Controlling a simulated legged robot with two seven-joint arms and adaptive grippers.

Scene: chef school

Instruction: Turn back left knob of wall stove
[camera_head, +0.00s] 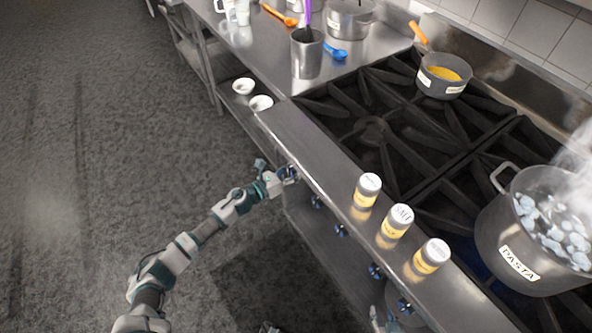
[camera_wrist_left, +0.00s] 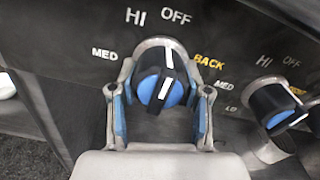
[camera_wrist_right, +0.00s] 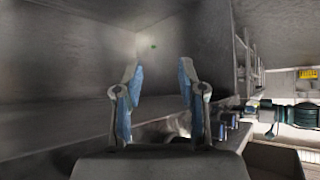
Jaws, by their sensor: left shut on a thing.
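The stove's back left knob (camera_wrist_left: 160,82) is black with a blue grip, and the yellow word BACK is beside it. Its white line points up, close to the OFF label. My left gripper (camera_wrist_left: 160,112) is shut on this knob, one finger on each side. In the head view the left gripper (camera_head: 284,174) is at the far left end of the stove's front panel, largely hiding the knob. My right gripper (camera_wrist_right: 158,95) is open and empty in the right wrist view. It shows only partly at the bottom of the head view (camera_head: 383,318), near the stove front.
Another knob (camera_wrist_left: 275,108) is close on the right. Several shakers (camera_head: 397,220) stand on the stove's front ledge. A steaming pasta pot (camera_head: 508,235) and a small saucepan (camera_head: 440,84) are on the burners. White bowls (camera_head: 243,86) sit on a low shelf. The floor at left is clear.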

